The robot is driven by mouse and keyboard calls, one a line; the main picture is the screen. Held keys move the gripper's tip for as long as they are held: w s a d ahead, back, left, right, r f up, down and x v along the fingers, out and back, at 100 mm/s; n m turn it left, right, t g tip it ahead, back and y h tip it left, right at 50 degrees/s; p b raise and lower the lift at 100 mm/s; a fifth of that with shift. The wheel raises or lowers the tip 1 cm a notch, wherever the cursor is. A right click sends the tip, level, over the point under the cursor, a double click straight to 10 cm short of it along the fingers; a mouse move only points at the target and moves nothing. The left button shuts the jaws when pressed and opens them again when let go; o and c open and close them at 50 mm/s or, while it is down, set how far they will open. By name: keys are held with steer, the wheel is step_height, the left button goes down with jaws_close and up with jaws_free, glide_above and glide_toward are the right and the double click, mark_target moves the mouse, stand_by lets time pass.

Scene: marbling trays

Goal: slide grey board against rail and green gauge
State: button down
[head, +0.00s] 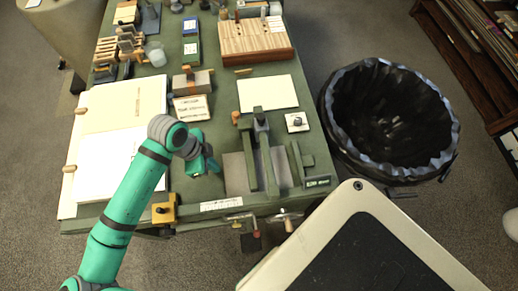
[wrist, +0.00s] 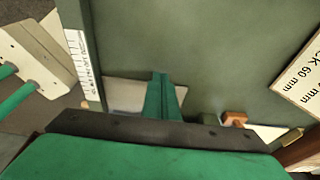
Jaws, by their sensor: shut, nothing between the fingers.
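The grey board (head: 236,174) lies flat near the front of the green bench, left of the raised green bars. In the wrist view its pale edge (wrist: 125,94) shows beside my fingers, and the rest is hidden behind my gripper body. A long green bar (head: 268,165) like a rail stands right of the board. A shorter green block (head: 302,160) stands further right; I cannot tell which green piece is the gauge. My gripper (head: 212,166) is shut and empty, low over the bench just left of the board. Its fingertips (wrist: 161,76) show together; contact with the board is unclear.
A ruler strip (head: 221,204) runs along the front edge. A white sheet (head: 267,93) and an orange peg (head: 235,118) lie behind the board. A lettered card (head: 192,108) lies behind my gripper. A black-lined bin (head: 388,120) stands right of the bench.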

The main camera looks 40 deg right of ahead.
steer(key=shift+f, duration=0.45)
steer(key=shift+s+d, duration=0.8)
steer(key=shift+s, duration=0.2)
stand_by(1.4)
steer(key=shift+r, duration=0.1)
steer(key=shift+d+v, duration=0.2)
steer(key=shift+v, duration=2.3)
steer(key=shift+w, duration=0.1)
